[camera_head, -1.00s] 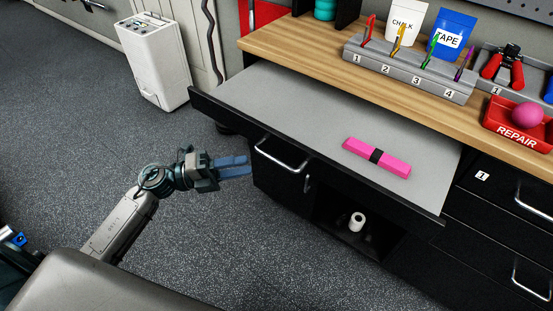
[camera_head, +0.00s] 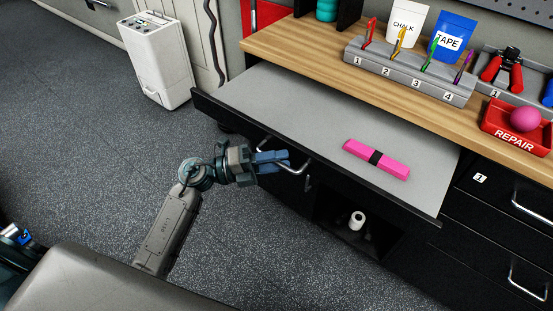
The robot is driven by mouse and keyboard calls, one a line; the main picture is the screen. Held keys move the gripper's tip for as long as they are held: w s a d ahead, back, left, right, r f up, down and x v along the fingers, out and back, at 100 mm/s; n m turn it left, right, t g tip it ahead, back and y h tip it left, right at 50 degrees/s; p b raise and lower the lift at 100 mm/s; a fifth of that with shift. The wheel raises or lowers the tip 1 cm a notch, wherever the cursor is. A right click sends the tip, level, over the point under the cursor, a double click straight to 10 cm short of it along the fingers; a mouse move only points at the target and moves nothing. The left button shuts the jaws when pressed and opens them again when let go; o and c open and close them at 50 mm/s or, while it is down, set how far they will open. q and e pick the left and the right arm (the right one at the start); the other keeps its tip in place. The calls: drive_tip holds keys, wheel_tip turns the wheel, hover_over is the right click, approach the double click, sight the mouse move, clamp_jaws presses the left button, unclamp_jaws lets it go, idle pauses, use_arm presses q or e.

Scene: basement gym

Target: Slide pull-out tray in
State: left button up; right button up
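The pull-out tray (camera_head: 300,118) is a grey flat surface with a black front edge, and it sticks out from under the wooden worktop. A pink bar with a black band (camera_head: 377,158) lies on it.
The worktop (camera_head: 275,45) holds a numbered rack (camera_head: 408,72) with several coloured clips, chalk and tape pouches, and a red REPAIR bin (camera_head: 515,128). A white wheeled cabinet (camera_head: 153,60) stands at the back left. An open cubby below holds a white roll (camera_head: 357,219). The floor at left is clear.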

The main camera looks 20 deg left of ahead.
sight(330, 111)
use_arm(q)
clamp_jaws()
drive_tip(key=w+d, duration=0.1)
drive_tip(key=w, duration=0.2)
drive_tip(key=w+d, duration=0.1)
drive_tip(key=w, duration=0.2)
drive_tip(key=w+d, duration=0.1)
drive_tip(key=w, duration=0.3)
drive_tip(key=shift+d, duration=0.35)
drive_tip(key=w+d, duration=0.1)
drive_tip(key=w, duration=0.1)
drive_tip(key=w+d+b, duration=0.1)
drive_tip(key=w, duration=0.2)
drive_tip(key=w+d+b, duration=0.1)
drive_tip(key=w, duration=0.2)
drive_tip(key=shift+f, duration=0.1)
drive_tip(key=w, duration=0.1)
drive_tip(key=w+d+b, duration=0.1)
drive_tip(key=w, duration=0.1)
drive_tip(key=w+b, duration=0.1)
drive_tip(key=w, duration=0.1)
drive_tip(key=shift+d, duration=0.3)
drive_tip(key=shift+w+d, duration=0.15)
drive_tip(key=shift+w, duration=0.2)
drive_tip(key=shift+r, duration=0.3)
use_arm(e)
wheel_tip(330, 111, up, 14)
drive_tip(key=a+t, duration=0.1)
drive_tip(key=shift+s+a, duration=0.15)
drive_tip(key=shift+s, duration=0.05)
